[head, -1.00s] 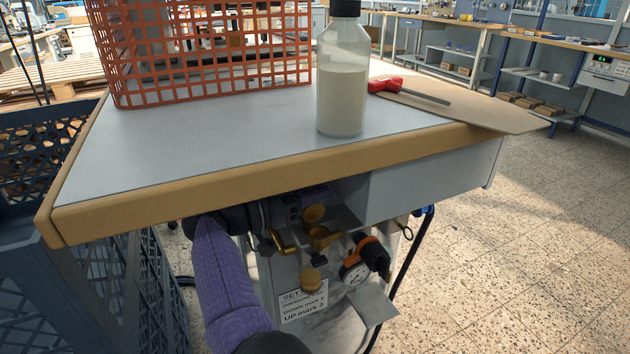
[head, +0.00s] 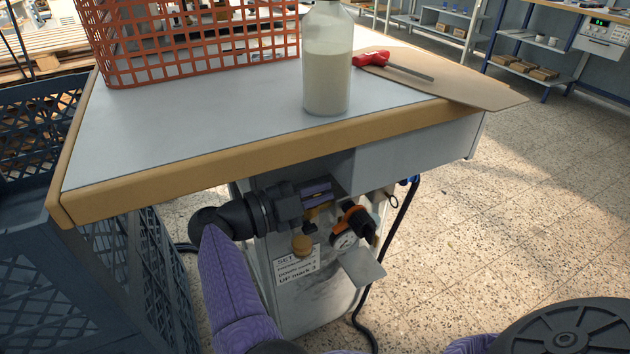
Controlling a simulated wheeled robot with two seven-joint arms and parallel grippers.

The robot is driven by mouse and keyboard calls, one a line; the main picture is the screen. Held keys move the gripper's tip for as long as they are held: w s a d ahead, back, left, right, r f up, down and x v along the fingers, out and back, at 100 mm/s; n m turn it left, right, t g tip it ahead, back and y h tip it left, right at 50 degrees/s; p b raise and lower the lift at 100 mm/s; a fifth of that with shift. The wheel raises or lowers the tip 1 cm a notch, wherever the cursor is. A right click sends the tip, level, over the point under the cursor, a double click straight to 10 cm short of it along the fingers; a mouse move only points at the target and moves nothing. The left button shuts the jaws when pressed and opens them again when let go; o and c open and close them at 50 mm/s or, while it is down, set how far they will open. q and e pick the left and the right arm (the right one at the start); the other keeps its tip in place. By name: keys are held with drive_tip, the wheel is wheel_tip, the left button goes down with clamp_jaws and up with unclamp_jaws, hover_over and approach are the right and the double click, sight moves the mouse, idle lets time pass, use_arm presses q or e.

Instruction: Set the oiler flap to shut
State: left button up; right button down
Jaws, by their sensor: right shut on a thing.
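My right gripper (head: 322,194) reaches in under the tabletop from the left, on a purple-sleeved arm. My left gripper is not in view.
The table edge (head: 270,152) overhangs. A bottle (head: 327,75), orange basket (head: 200,45) and red-handled tool (head: 372,58) are on top.

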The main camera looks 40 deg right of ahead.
drive_tip(key=f+m+b, duration=0.1)
drive_tip(key=m, duration=0.1)
drive_tip(key=f+m+b, duration=0.1)
drive_tip(key=m, duration=0.1)
drive_tip(key=s+f+m+b, duration=0.1)
drive_tip(key=m, duration=0.2)
drive_tip(key=shift+s+a+f, duration=0.1)
drive_tip(key=shift+a+f, duration=0.05)
drive_tip(key=shift+f, duration=0.1)
idle(0.5)
drive_tip(key=c, duration=0.8)
unclamp_jaws()
drive_tip(key=v, duration=1)
